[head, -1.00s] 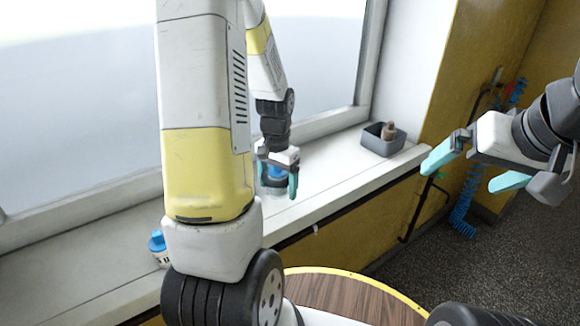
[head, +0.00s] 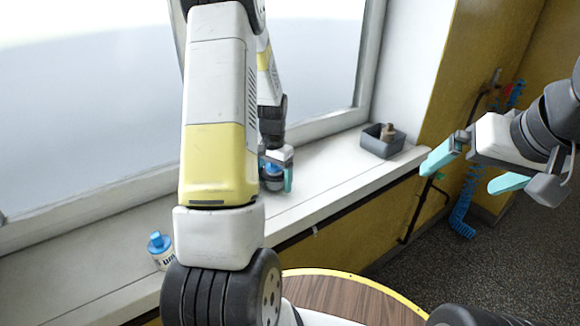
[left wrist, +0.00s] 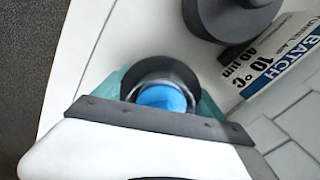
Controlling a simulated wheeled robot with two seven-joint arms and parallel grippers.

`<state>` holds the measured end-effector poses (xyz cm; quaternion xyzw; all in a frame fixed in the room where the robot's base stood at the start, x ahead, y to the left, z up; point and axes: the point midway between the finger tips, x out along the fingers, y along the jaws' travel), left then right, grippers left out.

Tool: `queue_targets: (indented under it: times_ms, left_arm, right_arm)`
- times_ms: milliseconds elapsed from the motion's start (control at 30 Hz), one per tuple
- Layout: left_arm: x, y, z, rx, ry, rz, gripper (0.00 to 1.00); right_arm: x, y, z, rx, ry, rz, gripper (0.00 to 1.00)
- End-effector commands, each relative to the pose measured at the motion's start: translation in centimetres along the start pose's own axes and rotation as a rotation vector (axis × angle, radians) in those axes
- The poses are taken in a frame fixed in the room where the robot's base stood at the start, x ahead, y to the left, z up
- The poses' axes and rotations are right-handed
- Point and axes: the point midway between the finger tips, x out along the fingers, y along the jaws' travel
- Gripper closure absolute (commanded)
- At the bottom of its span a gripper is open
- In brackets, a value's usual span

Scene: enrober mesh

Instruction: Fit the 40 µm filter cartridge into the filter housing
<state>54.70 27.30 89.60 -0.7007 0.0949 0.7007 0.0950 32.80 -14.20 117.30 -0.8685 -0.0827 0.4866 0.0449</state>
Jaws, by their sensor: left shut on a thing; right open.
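My left gripper (head: 275,178) is above the far part of the windowsill, partly covered by my own arm. It is shut on a round blue-topped piece (left wrist: 162,97) with a dark ring around it, seen between the teal fingers in the left wrist view. I cannot read any marking on this piece, so I cannot tell its grade. A dark grey round body (left wrist: 235,12) stands close by in the left wrist view; I cannot tell whether it is the filter housing. A card (left wrist: 275,60) beside it reads BATCH, 10 °C and 40 µm. My right gripper (head: 468,168) is open and empty, away from the sill.
A white container with a blue top (head: 160,248) stands on the near left sill (head: 100,268). A grey bin (head: 376,145) with a brown object (head: 388,133) sits at the sill's far right. A blue coiled hose (head: 462,208) hangs by the yellow wall. A round wooden table (head: 350,297) is below.

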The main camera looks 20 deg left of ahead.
Motion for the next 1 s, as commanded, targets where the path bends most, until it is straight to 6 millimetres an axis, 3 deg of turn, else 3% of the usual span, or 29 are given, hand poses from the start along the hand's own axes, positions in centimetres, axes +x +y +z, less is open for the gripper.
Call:
queue_targets:
  times_ms: [233, 267, 333, 667, 767, 1000]
  left_arm:
    - [0.3, 0.0, 0.0, 0.0, -0.001, 0.0, 0.62]
    - [0.3, 0.0, 0.0, 0.0, -0.001, 0.0, 0.14]
    - [0.2, 0.0, 0.0, 0.0, 0.0, 0.0, 0.0]
    - [-0.3, 0.0, -0.1, 0.0, 0.002, -0.001, 0.0]
    - [-1.6, -0.1, -0.1, 0.0, 0.003, -0.002, 0.0]
    - [-6.8, 0.0, -0.1, 0.001, 0.004, -0.002, 0.0]
  right_arm:
    - [0.0, 0.0, 0.0, 0.0, 0.0, 0.0, 0.0]
    - [0.0, 0.0, 0.0, 0.0, 0.0, 0.0, 0.0]
    - [0.0, 0.0, 0.0, 0.0, 0.0, 0.0, 0.0]
    - [0.0, 0.0, 0.0, 0.0, 0.0, 0.0, 0.0]
    - [0.0, 0.0, 0.0, 0.0, 0.0, 0.0, 0.0]
    - [0.0, 0.0, 0.0, 0.0, 0.0, 0.0, 0.0]
